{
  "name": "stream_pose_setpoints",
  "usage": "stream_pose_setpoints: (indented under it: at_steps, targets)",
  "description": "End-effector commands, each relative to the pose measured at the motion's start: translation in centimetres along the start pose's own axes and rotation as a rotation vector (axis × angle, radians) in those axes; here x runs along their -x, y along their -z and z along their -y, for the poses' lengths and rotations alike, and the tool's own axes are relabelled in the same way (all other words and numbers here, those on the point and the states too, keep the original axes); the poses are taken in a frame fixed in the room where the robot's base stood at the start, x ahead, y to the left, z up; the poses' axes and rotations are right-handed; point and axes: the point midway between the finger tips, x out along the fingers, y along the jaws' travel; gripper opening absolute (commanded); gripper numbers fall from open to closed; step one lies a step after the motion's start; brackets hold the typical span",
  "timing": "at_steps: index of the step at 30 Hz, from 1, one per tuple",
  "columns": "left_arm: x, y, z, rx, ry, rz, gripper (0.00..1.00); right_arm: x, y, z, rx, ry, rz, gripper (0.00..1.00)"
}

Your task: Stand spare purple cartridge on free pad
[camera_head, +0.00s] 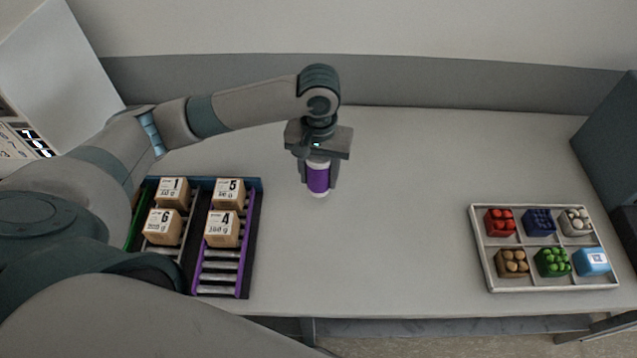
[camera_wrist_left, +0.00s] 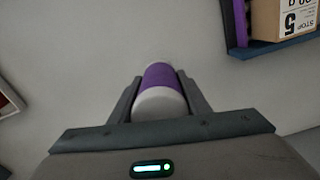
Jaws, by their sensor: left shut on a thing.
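A purple cartridge with white ends (camera_head: 318,179) is held between the fingers of my left gripper (camera_head: 318,176) over the middle of the table. It looks about upright in the head view; I cannot tell whether its lower end touches the table. In the left wrist view the cartridge (camera_wrist_left: 161,92) sits between both fingers of the left gripper (camera_wrist_left: 160,94), its white end toward the camera. No free pad can be made out in either view. My right gripper is not in view.
A rack (camera_head: 256,240) with numbered boxes and roller lanes stands left of the gripper. A divided tray (camera_head: 485,262) of coloured items lies at the right. The table (camera_head: 390,230) between them is clear. A dark grey block (camera_head: 610,140) stands at the right edge.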

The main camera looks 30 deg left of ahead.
Motion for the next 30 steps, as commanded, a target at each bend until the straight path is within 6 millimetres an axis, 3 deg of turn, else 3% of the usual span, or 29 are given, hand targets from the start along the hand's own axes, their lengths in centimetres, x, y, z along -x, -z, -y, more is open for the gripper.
stream_pose_setpoints:
  at_steps: [5,16,28,29,30]
  targets:
    - [-0.2,0.0,0.0,0.001,0.0,0.0,0.15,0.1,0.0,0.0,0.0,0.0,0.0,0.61]
    - [-3.8,-0.1,0.1,0.001,0.001,0.0,0.15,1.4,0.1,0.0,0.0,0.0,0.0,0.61]
    - [-4.2,0.0,0.0,0.001,0.0,0.0,0.15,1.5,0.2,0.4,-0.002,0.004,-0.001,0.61]
    - [-4.2,0.0,0.0,0.001,0.0,0.0,0.45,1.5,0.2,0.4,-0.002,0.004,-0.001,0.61]
    - [-4.3,0.0,0.0,0.001,0.0,0.0,0.55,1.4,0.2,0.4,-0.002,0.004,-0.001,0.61]
